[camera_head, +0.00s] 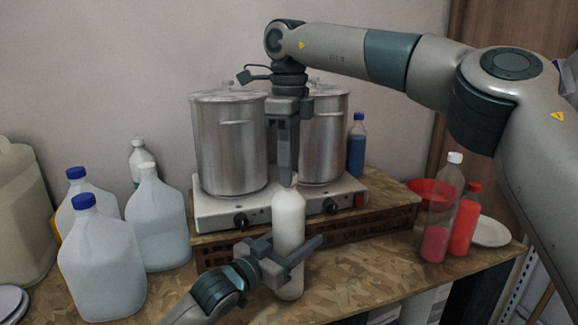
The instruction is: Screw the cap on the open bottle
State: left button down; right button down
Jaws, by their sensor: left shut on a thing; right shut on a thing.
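A white bottle (289,222) stands upright near the front edge of the wooden table, in front of the stove. My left gripper (297,256) is shut around the bottle's lower body. My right gripper (287,172) points straight down above the bottle, with its fingertips at the bottle's top. It is shut on a small white cap (289,180), which is mostly hidden by the fingers. I cannot tell whether the cap's thread is engaged on the neck.
Two steel pots (228,150) stand on a stove (222,214) behind the bottle. Several plastic jugs (103,262) crowd the left. A clear bottle with pink liquid (434,243), a red bottle (464,226), a red bowl (424,190) and a white plate (492,233) are at the right.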

jog(key=m, duration=0.5)
jog(key=shift+m, duration=0.4)
jog(key=c, duration=1.4)
grip_release()
jog(key=shift+o, duration=0.2)
notch_tip(320, 180, up, 12)
pick_arm(q)
jog(key=c, duration=0.6)
grip_release()
jog(key=shift+o, duration=0.2)
